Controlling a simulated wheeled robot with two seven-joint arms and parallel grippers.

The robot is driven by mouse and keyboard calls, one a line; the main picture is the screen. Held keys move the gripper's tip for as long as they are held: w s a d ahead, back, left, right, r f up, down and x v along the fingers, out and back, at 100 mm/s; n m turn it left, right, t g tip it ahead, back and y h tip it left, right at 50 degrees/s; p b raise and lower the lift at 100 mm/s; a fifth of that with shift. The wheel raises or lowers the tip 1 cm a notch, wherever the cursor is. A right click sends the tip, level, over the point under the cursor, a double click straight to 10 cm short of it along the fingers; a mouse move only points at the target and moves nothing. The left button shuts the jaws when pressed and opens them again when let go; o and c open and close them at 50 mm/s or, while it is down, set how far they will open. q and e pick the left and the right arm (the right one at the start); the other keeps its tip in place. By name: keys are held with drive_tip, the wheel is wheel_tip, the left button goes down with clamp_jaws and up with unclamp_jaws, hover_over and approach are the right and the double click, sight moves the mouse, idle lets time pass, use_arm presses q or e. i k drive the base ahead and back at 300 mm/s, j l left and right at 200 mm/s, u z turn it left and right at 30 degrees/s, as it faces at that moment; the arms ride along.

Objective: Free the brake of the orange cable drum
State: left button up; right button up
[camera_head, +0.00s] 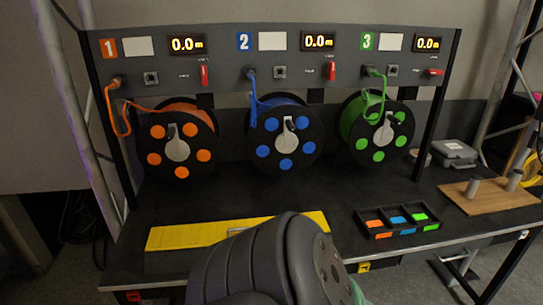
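The orange cable drum (178,143) hangs at the left of the rack, below the orange number 1 plate (109,47). Its black disc has several orange spots and a pale hub with a dark knob. An orange cable (112,105) loops from the panel down to the drum. A red lever (204,75) stands upright on the panel above this drum; its small label is unreadable. The display (187,44) above reads 0.0 m. One of my arms fills the bottom centre, well below the drum. Neither gripper shows.
The blue drum (286,139) and green drum (379,131) hang to the right. The blue drum's red lever (331,71) is upright; the green one's (435,72) lies sideways. A yellow strip (195,235), a compartmented tray (384,231) and a wooden board (489,202) lie on the bench.

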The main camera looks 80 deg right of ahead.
sight(204, 68)
drive_tip(key=z, duration=2.5)
